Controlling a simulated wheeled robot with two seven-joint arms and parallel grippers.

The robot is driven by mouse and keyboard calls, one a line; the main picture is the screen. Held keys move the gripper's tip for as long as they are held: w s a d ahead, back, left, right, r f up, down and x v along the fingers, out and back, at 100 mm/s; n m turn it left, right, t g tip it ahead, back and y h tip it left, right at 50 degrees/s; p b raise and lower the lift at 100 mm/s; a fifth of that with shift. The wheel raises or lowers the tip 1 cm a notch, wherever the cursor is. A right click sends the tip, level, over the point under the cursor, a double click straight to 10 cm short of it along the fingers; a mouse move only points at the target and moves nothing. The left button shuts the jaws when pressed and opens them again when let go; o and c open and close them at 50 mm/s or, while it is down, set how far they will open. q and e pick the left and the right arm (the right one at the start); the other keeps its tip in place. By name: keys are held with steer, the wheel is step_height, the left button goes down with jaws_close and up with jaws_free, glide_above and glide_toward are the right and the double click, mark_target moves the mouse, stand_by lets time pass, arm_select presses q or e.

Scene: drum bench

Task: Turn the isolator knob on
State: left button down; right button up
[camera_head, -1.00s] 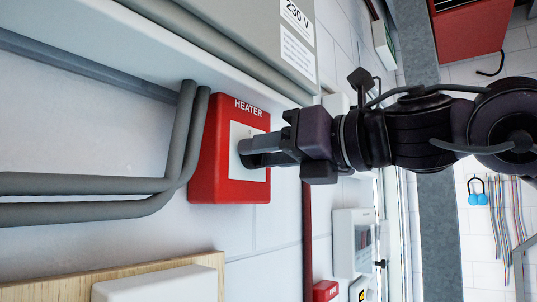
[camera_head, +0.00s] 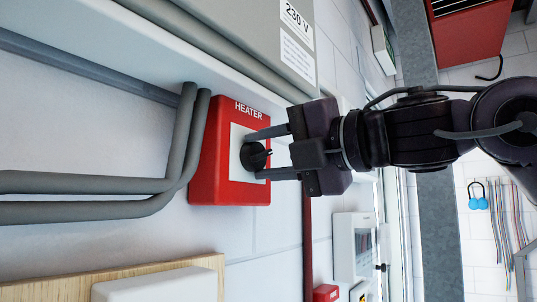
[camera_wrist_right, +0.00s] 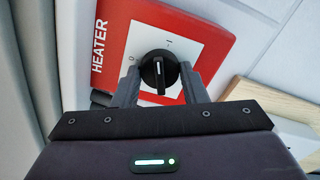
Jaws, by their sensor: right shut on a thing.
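The isolator knob (camera_head: 254,157) is black and round with a raised grip bar. It sits on the white plate of a red box (camera_head: 222,180) labelled HEATER. My left gripper is out of view.
Grey conduits (camera_head: 90,184) run along the wall left of the box. A grey cabinet (camera_head: 245,35) marked 230 V is above. A wooden board (camera_head: 70,281) with a white cover is below. A white wall panel (camera_head: 353,245) is lower right.

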steer(key=m, duration=0.5)
stand_by(0.7)
steer(key=o, duration=1)
steer(key=shift+d, duration=0.1)
steer(key=shift+s+d+f+b, duration=0.1)
steer(key=shift+s+d+b, duration=0.2)
steer(key=shift+b, duration=0.15)
steer(key=b+v, duration=0.2)
steer(key=v, duration=0.4)
steer(key=shift+s+d+b, duration=0.2)
steer(key=shift+d+b, duration=0.15)
